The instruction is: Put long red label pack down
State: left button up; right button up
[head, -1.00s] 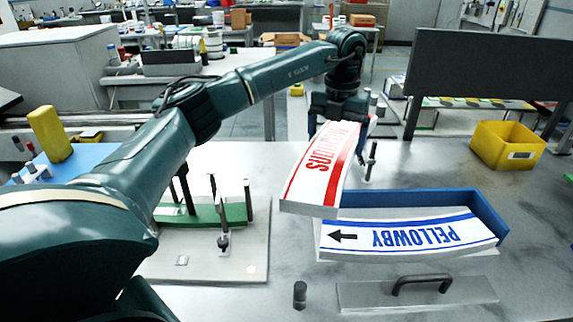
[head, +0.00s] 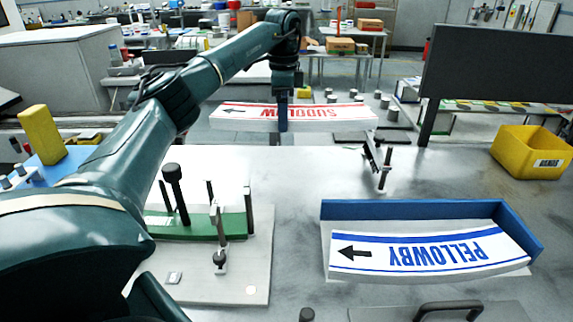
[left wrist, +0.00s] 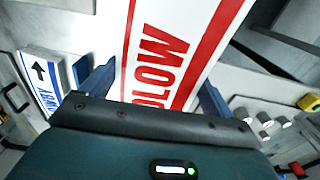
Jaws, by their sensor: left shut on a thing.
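The long red label pack (head: 335,115) is white with red stripes and red lettering. In the head view it lies level across the picture, raised at the far side of the metal table. My left gripper (head: 284,118) is shut on it from above near its middle. In the left wrist view the pack (left wrist: 165,50) runs between the two blue fingers (left wrist: 150,88) of the left gripper. I cannot tell what lies directly under the pack. My right gripper is not in view.
A blue-edged tray (head: 420,209) holds a blue-lettered PELLOWBY pack (head: 425,252). A green fixture with upright posts (head: 200,225) stands left. A yellow bin (head: 530,152) and dark panel (head: 498,68) are at right. Bare table (head: 290,185) lies between the fixture and tray.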

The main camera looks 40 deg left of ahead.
aim_at(284, 172)
pick_arm(q)
notch_tip(284, 172, down, 14)
jog(key=shift+f, duration=0.15)
dwell(0.3)
jog(key=o, duration=1.2)
jog(key=shift+f, duration=0.1)
notch_tip(284, 172, up, 12)
jog(key=shift+r, duration=0.15)
